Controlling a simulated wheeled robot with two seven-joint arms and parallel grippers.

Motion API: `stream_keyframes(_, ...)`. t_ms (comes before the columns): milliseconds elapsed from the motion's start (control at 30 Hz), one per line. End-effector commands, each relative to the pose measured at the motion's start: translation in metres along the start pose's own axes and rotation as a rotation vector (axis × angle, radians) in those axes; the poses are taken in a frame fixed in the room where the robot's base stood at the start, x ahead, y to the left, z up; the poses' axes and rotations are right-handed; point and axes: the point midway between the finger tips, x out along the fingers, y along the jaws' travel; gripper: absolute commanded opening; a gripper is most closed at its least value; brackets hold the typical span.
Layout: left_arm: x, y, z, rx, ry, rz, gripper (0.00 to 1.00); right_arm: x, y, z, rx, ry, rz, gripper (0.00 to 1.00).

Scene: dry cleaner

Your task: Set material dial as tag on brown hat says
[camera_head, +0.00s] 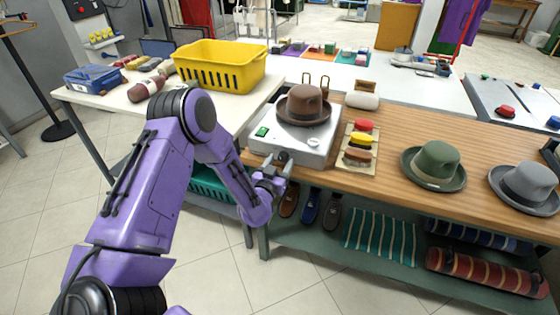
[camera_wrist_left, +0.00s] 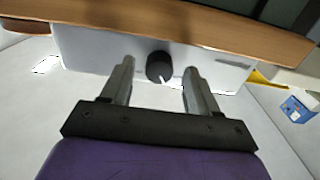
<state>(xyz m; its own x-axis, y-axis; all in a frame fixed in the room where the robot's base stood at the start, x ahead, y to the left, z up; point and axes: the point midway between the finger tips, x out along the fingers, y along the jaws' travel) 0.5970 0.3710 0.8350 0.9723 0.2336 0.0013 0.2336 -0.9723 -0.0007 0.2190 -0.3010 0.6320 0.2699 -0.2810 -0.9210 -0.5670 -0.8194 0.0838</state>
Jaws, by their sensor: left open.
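The brown hat (camera_head: 304,108) sits on top of a white-grey machine (camera_head: 262,148) at the near edge of the wooden counter. I cannot make out a readable tag on it. A black round dial (camera_head: 282,157) is on the machine's front face. In the left wrist view the dial (camera_wrist_left: 158,66) has a white pointer mark on its rim. My left gripper (camera_head: 281,168) is at that front face. In the left wrist view my left gripper (camera_wrist_left: 159,70) is open, with one finger either side of the dial and gaps on both sides. My right gripper is not in view.
A green hat (camera_head: 435,166) and a grey hat (camera_head: 527,186) stand further right. A yellow basket (camera_head: 222,66) is on the white table at left. Shoes (camera_head: 310,206) are on the shelf below.

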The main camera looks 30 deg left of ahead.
Motion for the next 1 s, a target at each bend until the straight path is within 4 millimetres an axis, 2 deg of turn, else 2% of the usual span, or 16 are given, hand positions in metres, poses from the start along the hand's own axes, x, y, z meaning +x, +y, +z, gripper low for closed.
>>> stream_keyframes(100, 0.0065, -0.0002, 0.0003, 0.0, -0.001, 0.0, 0.6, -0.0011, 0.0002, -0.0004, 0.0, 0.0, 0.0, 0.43)
stream_keyframes(300, 0.0069, 0.0001, 0.0009, -0.001, -0.002, 0.0, 0.6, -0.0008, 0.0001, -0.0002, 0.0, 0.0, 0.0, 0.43)
stream_keyframes(333, 0.0069, 0.0001, 0.0009, -0.001, -0.002, 0.0, 0.57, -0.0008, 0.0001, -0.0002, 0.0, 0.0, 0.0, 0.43)
stream_keyframes(500, 0.0067, 0.0001, 0.0008, -0.001, -0.002, 0.0, 0.04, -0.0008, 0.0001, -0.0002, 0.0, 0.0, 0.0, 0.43)
stream_keyframes(767, 0.0066, 0.0001, 0.0011, -0.021, -0.002, 0.0, 0.04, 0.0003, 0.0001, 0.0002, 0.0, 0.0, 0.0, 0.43)
stream_keyframes(1000, 0.0068, 0.0001, 0.0015, -0.135, -0.001, -0.001, 0.04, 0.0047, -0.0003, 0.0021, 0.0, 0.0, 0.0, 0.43)
